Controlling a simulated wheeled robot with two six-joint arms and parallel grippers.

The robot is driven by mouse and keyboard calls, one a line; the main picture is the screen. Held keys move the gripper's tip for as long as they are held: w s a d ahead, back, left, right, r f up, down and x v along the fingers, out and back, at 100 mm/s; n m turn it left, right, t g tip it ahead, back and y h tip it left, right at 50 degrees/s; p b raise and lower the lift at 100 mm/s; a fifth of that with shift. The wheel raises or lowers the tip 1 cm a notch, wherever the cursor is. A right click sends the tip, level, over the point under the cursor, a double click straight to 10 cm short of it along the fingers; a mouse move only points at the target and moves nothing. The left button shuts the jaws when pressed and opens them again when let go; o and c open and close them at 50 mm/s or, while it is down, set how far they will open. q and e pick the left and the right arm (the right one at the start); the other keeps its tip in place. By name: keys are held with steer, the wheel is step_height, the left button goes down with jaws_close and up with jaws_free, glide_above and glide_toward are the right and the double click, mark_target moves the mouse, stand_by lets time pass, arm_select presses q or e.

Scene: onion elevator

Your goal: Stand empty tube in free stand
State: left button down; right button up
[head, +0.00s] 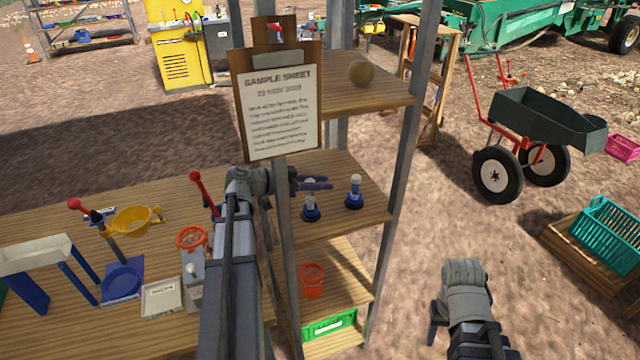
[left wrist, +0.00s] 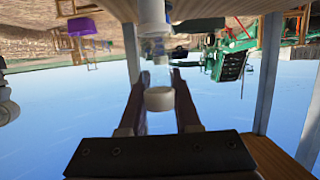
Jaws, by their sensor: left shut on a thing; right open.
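My left gripper (head: 316,184) reaches past the post of the wooden rack, above its middle shelf. In the left wrist view its fingers (left wrist: 160,95) are shut on a clear tube (left wrist: 157,74) with a white end. A blue stand (head: 310,213) with a white upper part is right below the fingers in the head view. I cannot tell whether the tube is in it or just above it. To its right, a second blue stand (head: 354,200) holds an upright tube with a white top (head: 355,180). My right gripper (head: 437,318) is low at the right, open, away from the rack.
Below are an orange basket (head: 313,281) and a green crate (head: 330,326).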

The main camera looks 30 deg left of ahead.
arm_select(q)
steer(key=shift+f+b, duration=0.4)
steer(key=shift+f, duration=0.2)
steer(key=c, duration=0.6)
jaws_free()
steer(key=shift+r, duration=0.1)
steer(key=p+v, duration=0.1)
steer(key=v, duration=0.3)
steer(key=p+v, duration=0.2)
steer(key=v, duration=0.2)
steer(key=r+p+v, duration=0.1)
steer(key=v, duration=0.3)
steer(key=shift+r+p, duration=0.1)
steer(key=shift+p, duration=0.3)
